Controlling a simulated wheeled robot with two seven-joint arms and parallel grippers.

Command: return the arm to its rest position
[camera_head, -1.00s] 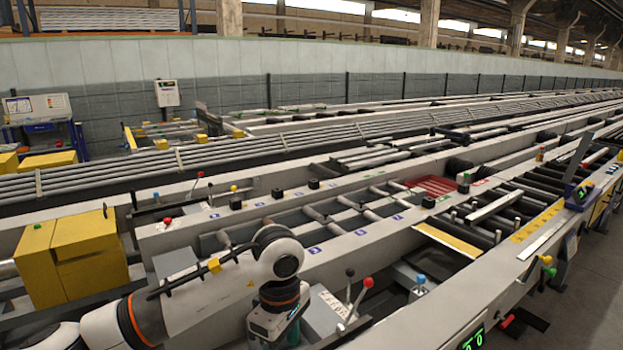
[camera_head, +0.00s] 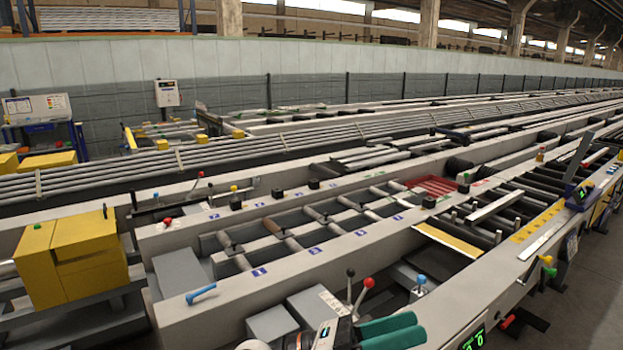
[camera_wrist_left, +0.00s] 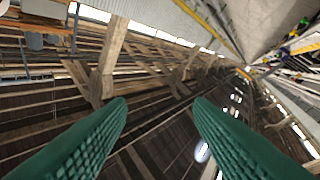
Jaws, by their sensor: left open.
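My left gripper (camera_head: 392,331) shows at the bottom edge of the head view, in front of the machine's near rail. Its green fingers point to the right in that view. In the left wrist view its two green ribbed fingers (camera_wrist_left: 160,120) stand wide apart with nothing between them. That view looks up at the hall's roof beams and lights. Most of the left arm is below the head view's frame. My right gripper is not in view.
Levers with red and black knobs (camera_head: 360,290) and a blue-topped knob (camera_head: 420,281) stand close to the gripper. A blue handle (camera_head: 201,293) lies on the grey rail at left. A yellow box (camera_head: 72,252) stands further left. Grey floor (camera_head: 590,290) is clear at right.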

